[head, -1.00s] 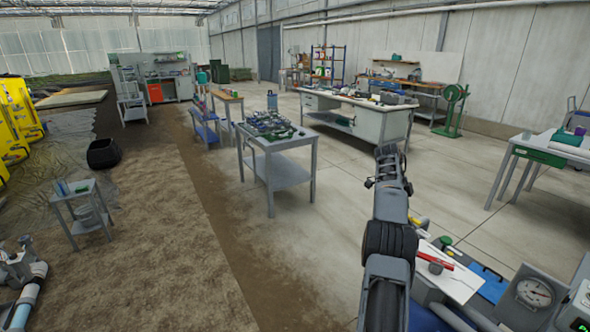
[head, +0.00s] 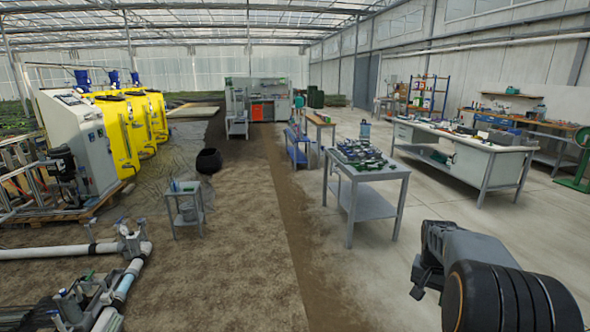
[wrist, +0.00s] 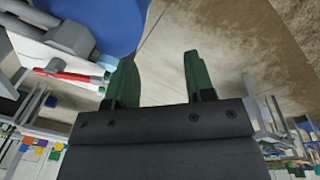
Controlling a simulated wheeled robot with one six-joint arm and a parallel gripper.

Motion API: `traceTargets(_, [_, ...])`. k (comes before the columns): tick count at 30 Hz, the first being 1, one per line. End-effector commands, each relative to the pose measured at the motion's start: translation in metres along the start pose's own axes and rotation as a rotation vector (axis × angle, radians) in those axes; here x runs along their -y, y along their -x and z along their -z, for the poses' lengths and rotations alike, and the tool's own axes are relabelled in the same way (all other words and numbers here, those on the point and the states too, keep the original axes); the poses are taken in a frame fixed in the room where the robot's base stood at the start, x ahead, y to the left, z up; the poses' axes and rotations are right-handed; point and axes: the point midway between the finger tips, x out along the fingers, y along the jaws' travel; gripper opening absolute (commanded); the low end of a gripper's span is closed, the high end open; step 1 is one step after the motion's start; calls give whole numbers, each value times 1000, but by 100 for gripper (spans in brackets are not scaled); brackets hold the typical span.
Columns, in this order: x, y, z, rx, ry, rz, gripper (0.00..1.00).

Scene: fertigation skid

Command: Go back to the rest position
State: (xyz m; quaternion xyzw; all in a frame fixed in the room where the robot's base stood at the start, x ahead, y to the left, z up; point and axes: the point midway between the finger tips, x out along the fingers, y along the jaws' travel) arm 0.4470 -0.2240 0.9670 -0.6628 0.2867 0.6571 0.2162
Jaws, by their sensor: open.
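My gripper (wrist: 160,60) shows in the wrist view with its two green fingers apart and nothing between them. Pale and brown floor shows behind the fingers. In the head view my arm is at the lower right, raised over the concrete floor, and its jaws cannot be made out there. A red-handled tool (wrist: 70,75) lies on a white sheet at the left of the wrist view, apart from the fingers.
A grey table (head: 368,205) with several small parts stands ahead of my arm. A long workbench (head: 500,150) is behind it at the right. A small grey stand (head: 185,208), white pipes (head: 45,252) and yellow tanks (head: 112,125) are at the left. The brown ground between is clear.

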Motion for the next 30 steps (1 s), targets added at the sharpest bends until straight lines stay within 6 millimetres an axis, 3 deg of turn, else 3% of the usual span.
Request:
traceTargets(1, [15, 14, -32, -22, 111, 25, 49])
traceTargets(6, [46, 31, -131, -93, 416, 96, 49])
traceTargets(9, [52, 36, -179, -132, 521, 129, 49])
traceTargets(13, [54, 41, -224, -170, 596, 161, 49])
traceTargets(16, [56, 50, -243, -210, 643, 181, 49])
traceTargets(22, [65, 74, -254, -292, 702, 219, 49])
traceTargets(27, [68, 75, -256, -293, 717, 222, 49])
traceTargets(30, [68, 75, -256, -292, 716, 222, 43])
